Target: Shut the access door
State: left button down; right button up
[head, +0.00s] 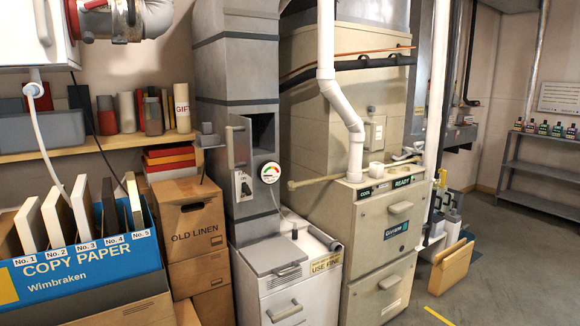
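A tall grey duct cabinet (235,60) stands in the middle of the view. A dark opening (263,132) shows in its front. What looks like the access door (237,165), a grey panel with a vertical bar handle (236,147), is just left of the opening. The opening is not covered. I cannot tell whether the panel is hinged or slides. Neither of my grippers is in view.
A low white cabinet (290,285) stands in front. A cream furnace (382,225) is to the right, stacked boxes (190,217) to the left. Floor is free at right.

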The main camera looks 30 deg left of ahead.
aim_at(238, 134)
jog(key=i+l+u, duration=0.1)
jog(key=i+u, duration=0.2)
jog(key=i, duration=0.15)
jog(key=i+l+u, duration=0.15)
jog(key=i+u, duration=0.15)
jog(key=i, duration=0.15)
